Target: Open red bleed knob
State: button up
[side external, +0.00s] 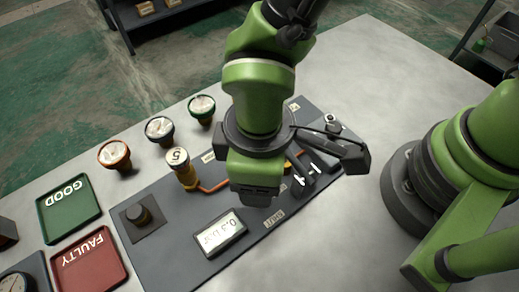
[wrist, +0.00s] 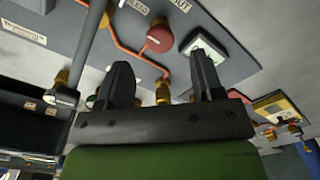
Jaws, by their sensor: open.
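The red knob (wrist: 160,39) shows in the wrist view on the grey panel, joined to an orange pipe with brass fittings, near a label reading BLEED. My gripper (wrist: 162,57) is open, its two dark fingers apart with nothing between them; the knob appears beyond the gap. I cannot tell the distance to it. In the side view my gripper (side external: 256,192) hangs over the middle of the panel (side external: 165,255). There the red knob cannot be made out, and the fingers are hard to see.
A gauge marked 5 (side external: 178,160) stands on the panel left of my gripper, with a digital display (side external: 220,233) in front. Three loose gauges (side external: 159,129) stand behind. A green GOOD tray (side external: 68,209) and red FAULTY tray (side external: 88,259) lie at left.

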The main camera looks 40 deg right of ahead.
notch_tip(320, 180, up, 5)
jog(key=shift+r, duration=0.1)
dwell(0.3)
jog(key=w+d+r+m+t+y, duration=0.1)
jog(key=w+d+r+m, duration=0.15)
jog(key=d+r, duration=0.35)
jog(key=w+d+r+m+t+y, duration=0.1)
jog(key=d+r+m+t, duration=0.1)
jog(key=d+r+m, duration=0.3)
jog(key=s+d+r+m+t, duration=0.4)
jog(key=s+d+r+m, duration=0.1)
jog(key=d, duration=0.5)
jog(key=shift+s+d+r+m, duration=0.35)
jog(key=shift+s+d+r, duration=0.05)
jog(key=shift+s+r, duration=0.45)
